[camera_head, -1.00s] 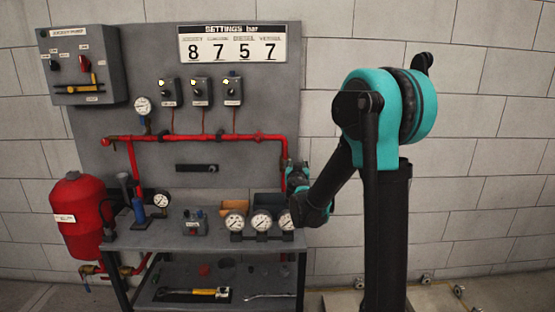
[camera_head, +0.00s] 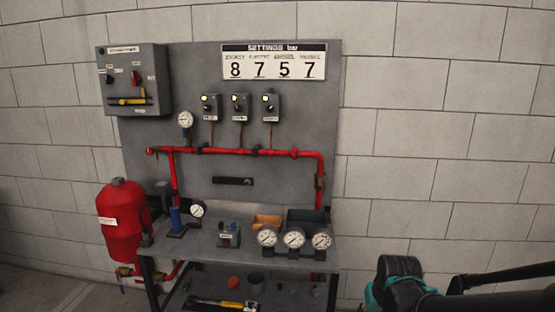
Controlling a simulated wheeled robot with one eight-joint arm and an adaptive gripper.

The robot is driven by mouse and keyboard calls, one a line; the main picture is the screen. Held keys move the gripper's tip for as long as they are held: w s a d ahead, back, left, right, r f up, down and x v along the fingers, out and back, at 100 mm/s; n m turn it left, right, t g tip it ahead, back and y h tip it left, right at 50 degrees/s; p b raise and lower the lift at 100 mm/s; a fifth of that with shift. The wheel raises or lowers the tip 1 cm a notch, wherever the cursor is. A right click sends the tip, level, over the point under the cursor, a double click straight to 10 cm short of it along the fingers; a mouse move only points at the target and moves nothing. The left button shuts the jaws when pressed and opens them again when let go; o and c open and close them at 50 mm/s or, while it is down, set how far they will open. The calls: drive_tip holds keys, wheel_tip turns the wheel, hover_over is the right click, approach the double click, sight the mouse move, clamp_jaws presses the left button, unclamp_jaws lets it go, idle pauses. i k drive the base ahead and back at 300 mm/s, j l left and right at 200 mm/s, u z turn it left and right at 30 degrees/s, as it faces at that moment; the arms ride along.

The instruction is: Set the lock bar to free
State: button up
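The lock bar appears to be the yellow bar (camera_head: 134,101) on the front of the grey control box (camera_head: 155,80), at the upper left of the panel. It lies roughly level across the lower front of the box, with a darker upright piece at its right end. The labels around it are too small to read. A red knob (camera_head: 136,77) and a black knob (camera_head: 110,78) sit above it. Parts of my arm show at the lower right, far from the box. My gripper does not show.
The grey bench (camera_head: 205,247) carries three gauges (camera_head: 293,238), a small switch box (camera_head: 228,234) and a blue pump (camera_head: 176,220). A red tank (camera_head: 121,222) stands at left. Red pipe (camera_head: 235,151) crosses the panel below three small switch boxes (camera_head: 240,105). Bare wall lies right.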

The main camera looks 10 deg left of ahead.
sight(123, 102)
drive_tip(key=u, duration=1.4)
